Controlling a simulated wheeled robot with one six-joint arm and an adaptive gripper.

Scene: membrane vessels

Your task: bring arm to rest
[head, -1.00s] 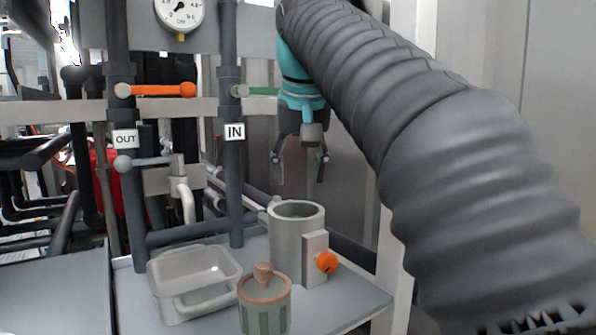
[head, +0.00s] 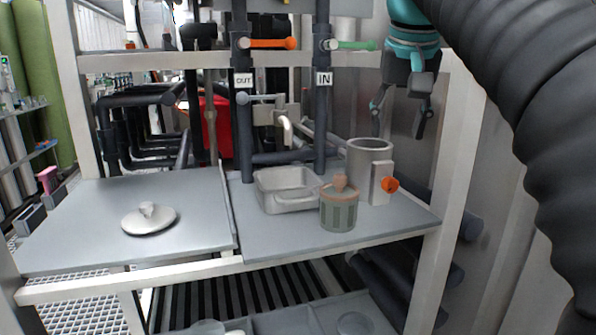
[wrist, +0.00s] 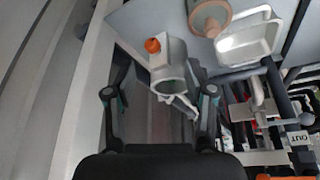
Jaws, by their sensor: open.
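My gripper (head: 401,117) hangs open and empty at the upper right of the head view, fingers pointing down. It is above and a little to the right of the grey cylindrical vessel (head: 368,152), apart from it. In the wrist view my gripper (wrist: 156,98) shows its two fingers spread wide, with nothing held. The vessel (wrist: 172,72) shows beyond and between the fingers there, with its orange knob (wrist: 152,45). My dark ribbed arm sleeve covers the right side of the head view.
A white lid (head: 148,219) lies on the left panel. Pipes carry an orange handle (head: 268,43) and a green handle (head: 355,45). A white frame post (head: 452,150) stands right of the vessel.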

